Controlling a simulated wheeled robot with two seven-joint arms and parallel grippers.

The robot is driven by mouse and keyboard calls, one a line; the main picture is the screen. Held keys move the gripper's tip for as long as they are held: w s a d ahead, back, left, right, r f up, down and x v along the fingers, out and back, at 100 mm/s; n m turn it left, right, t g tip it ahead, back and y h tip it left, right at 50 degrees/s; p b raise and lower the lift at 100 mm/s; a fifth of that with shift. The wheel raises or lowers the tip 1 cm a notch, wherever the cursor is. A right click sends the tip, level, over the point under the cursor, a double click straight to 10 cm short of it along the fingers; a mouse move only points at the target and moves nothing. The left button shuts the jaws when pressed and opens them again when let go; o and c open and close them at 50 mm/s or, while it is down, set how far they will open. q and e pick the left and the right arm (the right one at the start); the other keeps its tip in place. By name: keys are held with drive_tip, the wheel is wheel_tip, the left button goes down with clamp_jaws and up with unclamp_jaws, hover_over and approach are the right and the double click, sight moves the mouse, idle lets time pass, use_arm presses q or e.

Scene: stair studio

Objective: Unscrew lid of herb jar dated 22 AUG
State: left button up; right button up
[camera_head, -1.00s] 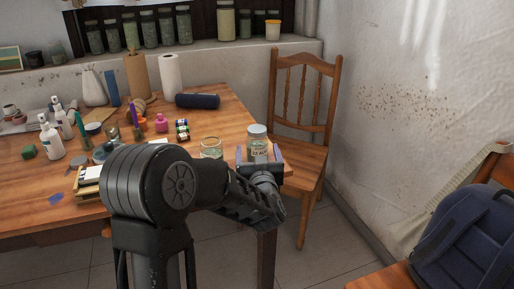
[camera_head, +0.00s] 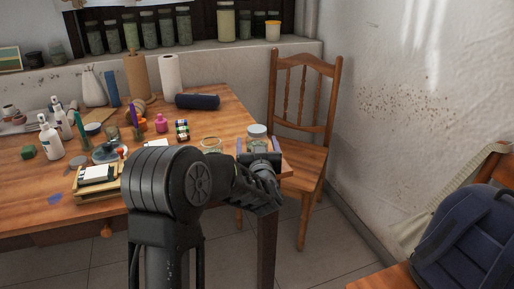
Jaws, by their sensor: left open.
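The herb jar (camera_head: 257,134) with a pale lid stands near the right front corner of the table. Its lower part and label are hidden behind my left gripper (camera_head: 259,155). The gripper is open, with its jaws on either side of the lower jar as seen from here. I cannot tell whether they touch it. My right gripper is not in view.
The wooden table (camera_head: 225,105) holds white bottles (camera_head: 50,140), a dark roll (camera_head: 197,101), a paper roll (camera_head: 170,75) and a small wooden tray (camera_head: 97,178). A wooden chair (camera_head: 303,125) stands close by on the right. Several jars line the back ledge (camera_head: 225,50).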

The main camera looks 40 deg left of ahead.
sight(257, 128)
use_arm(q)
drive_tip(key=shift+c, duration=0.2)
drive_tip(key=c, duration=1.7)
wheel_tip(257, 128, up, 10)
drive_tip(key=p, duration=0.2)
drive_tip(key=shift+p, duration=0.35)
drive_tip(key=o, duration=1)
clamp_jaws()
